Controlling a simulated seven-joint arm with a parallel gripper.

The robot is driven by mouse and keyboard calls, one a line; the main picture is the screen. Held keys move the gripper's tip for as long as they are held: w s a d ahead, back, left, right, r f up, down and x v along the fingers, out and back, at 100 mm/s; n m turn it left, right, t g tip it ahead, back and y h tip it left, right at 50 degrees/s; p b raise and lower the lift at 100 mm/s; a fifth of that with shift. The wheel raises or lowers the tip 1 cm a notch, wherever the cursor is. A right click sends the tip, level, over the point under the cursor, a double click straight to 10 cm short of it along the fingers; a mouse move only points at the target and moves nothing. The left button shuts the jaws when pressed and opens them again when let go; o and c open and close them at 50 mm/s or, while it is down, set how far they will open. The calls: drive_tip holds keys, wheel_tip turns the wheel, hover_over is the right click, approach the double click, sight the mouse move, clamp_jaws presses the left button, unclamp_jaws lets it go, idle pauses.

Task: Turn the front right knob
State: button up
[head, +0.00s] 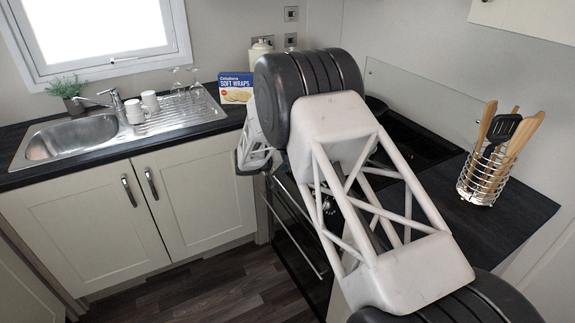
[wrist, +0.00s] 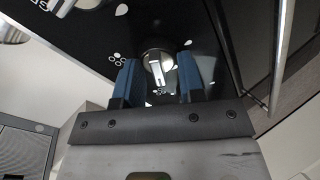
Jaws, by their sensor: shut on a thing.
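In the wrist view a round silver knob (wrist: 158,66) with a pale raised bar sits on a black glossy panel (wrist: 215,30), with small white burner marks beside it. My gripper (wrist: 159,76) has its two blue fingers on either side of this knob and is shut on it. The marks are too small to tell for sure which burner the knob belongs to. In the head view my arm hides the fingers and most of the cooker front.
A second knob (wrist: 82,3) shows at the top edge of the wrist view. A long metal handle (wrist: 281,55) runs along the right there. In the head view a wire utensil holder (head: 480,186) stands on the dark worktop, right of the hob. The sink (head: 72,138) is at left.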

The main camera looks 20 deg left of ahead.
drive_tip(key=n, duration=0.4)
drive_tip(key=shift+a+f+n, duration=0.1)
drive_tip(key=shift+a+n, duration=0.05)
drive_tip(key=shift+n, duration=0.25)
drive_tip(key=o, duration=0.9)
drive_tip(key=shift+c, duration=0.2)
drive_tip(key=shift+s, duration=0.1)
drive_tip(key=v, duration=0.7)
drive_tip(key=shift+s+a, duration=0.15)
drive_tip(key=shift+s, duration=0.1)
drive_tip(key=shift+r, duration=0.2)
